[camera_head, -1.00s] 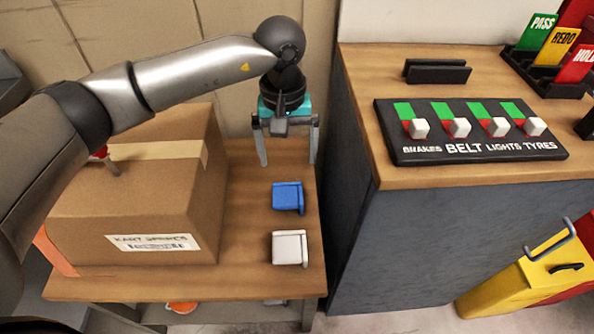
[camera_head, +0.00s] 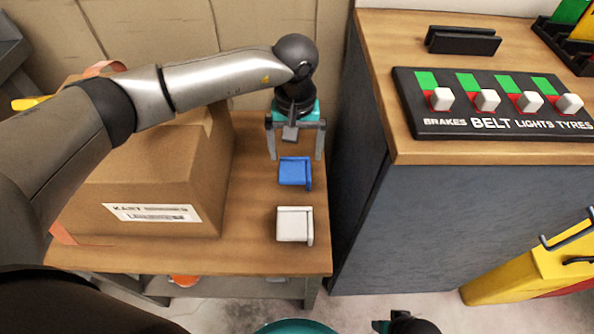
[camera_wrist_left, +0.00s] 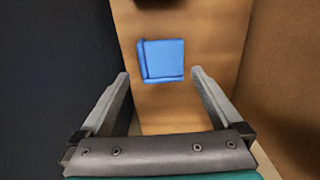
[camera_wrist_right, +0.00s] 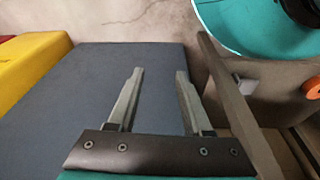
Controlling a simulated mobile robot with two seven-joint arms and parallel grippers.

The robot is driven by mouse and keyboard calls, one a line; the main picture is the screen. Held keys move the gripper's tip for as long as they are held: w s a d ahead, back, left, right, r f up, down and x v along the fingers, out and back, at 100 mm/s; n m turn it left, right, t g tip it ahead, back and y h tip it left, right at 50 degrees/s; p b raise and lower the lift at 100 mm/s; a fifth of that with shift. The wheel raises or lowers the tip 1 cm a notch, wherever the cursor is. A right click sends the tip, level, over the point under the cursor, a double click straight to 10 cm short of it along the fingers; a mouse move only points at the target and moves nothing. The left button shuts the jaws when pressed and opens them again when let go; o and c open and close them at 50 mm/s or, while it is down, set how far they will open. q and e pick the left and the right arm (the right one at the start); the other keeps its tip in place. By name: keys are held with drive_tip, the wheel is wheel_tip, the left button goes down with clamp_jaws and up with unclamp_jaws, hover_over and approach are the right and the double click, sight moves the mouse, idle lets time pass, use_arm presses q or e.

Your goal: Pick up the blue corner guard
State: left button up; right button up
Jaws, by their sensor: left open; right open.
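The blue corner guard (camera_head: 294,172) lies on the wooden table, behind a white corner guard (camera_head: 294,225). My left gripper (camera_head: 296,157) is open and empty, above the table at the blue guard's far side, with its fingers pointing down. In the left wrist view the blue guard (camera_wrist_left: 163,59) lies beyond the open fingertips (camera_wrist_left: 160,78), apart from them and roughly centred between them. My right gripper (camera_wrist_right: 158,75) is open and empty in its wrist view, over the grey cabinet side and floor; in the head view only a dark part shows at the bottom edge.
A cardboard box (camera_head: 150,185) fills the table's left part, close to the guards. The grey cabinet (camera_head: 385,230) stands right of the table across a narrow gap, with a switch board (camera_head: 490,130) on top. A yellow bin (camera_head: 520,270) stands at the lower right.

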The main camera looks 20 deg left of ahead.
sight(295, 168)
use_arm(q)
drive_tip(key=shift+w+a+f+b, duration=0.15)
drive_tip(key=shift+f+b, duration=0.75)
drive_tip(key=shift+f, duration=1.8)
use_arm(e)
drive_tip(key=shift+t, duration=0.4)
drive_tip(key=r, duration=0.1)
drive_tip(key=w+r, duration=0.1)
drive_tip(key=r, duration=0.1)
drive_tip(key=w+r, duration=0.1)
drive_tip(key=shift+w+a+r, duration=0.2)
drive_tip(key=shift+w+a, duration=0.05)
use_arm(q)
drive_tip(key=shift+c, duration=0.2)
drive_tip(key=c, duration=1)
drive_tip(key=shift+o, duration=0.2)
